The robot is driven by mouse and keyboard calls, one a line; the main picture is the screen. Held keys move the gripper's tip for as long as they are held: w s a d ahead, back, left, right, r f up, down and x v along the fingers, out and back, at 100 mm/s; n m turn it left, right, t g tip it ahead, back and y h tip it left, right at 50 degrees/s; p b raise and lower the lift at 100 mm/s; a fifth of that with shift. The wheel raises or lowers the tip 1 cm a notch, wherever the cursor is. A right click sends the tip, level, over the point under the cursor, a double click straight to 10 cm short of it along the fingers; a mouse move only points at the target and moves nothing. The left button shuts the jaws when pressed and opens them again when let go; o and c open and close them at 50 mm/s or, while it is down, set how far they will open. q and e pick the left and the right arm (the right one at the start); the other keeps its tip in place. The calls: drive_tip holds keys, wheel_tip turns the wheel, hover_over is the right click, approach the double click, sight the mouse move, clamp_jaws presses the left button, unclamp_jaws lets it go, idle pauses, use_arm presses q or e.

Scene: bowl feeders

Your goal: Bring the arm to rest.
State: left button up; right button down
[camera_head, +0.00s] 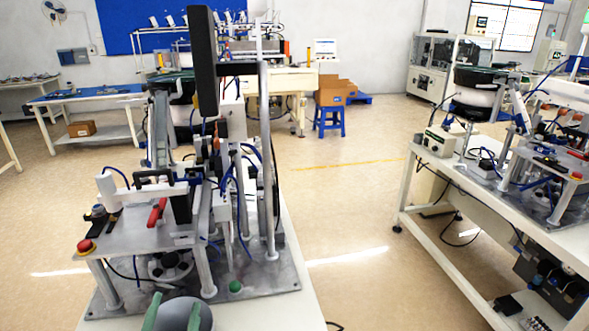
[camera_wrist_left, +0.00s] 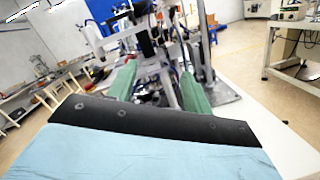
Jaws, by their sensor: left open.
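My left gripper (camera_head: 173,308) shows at the bottom edge of the head view, with two green fingers and a grey body. Its fingers are apart, with nothing visible between them. In the left wrist view the green fingers (camera_wrist_left: 157,82) point toward the machine and stand apart. The grey machine (camera_head: 200,275) with its metal base plate stands on a white table just beyond the gripper. I cannot tell the exact gap between the fingers and the machine. My right gripper is not in view.
The machine carries a red button (camera_head: 86,246), a red-handled clamp (camera_head: 157,211) and a tall dark panel (camera_head: 203,62). A second white table (camera_head: 455,195) with equipment stands at the right. Open floor (camera_head: 340,215) lies between the tables. A blue stool (camera_head: 329,121) stands farther back.

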use_arm(q)
drive_tip(key=s+d+r+m+g+h, duration=0.1)
drive_tip(key=s+d+r+m+h, duration=0.2)
drive_tip(key=d+m+h, duration=1)
drive_tip(key=s+a+f+m+g+y, duration=0.15)
drive_tip(key=s+f+m+g, duration=0.25)
drive_tip(key=f+m+g, duration=0.7)
drive_tip(key=s+a+f+m+g+y, duration=0.2)
drive_tip(key=s+a+f+m+y, duration=0.1)
drive_tip(key=s+a+m+y, duration=0.3)
drive_tip(key=s+a+f+m+g+y, duration=0.2)
drive_tip(key=s+a+f+m+y, duration=0.15)
drive_tip(key=a, duration=0.45)
wheel_tip(320, 180, down, 28)
drive_tip(key=s+d+r+b, duration=0.1)
drive_tip(key=s+b, duration=0.1)
drive_tip(key=b, duration=0.1)
drive_tip(key=s+a+f+g+b, duration=0.2)
drive_tip(key=s+a+f+b, duration=0.1)
drive_tip(key=s+f, duration=1.3)
wheel_tip(320, 180, down, 4)
drive_tip(key=shift+s+r, duration=0.2)
drive_tip(key=shift+s, duration=0.1)
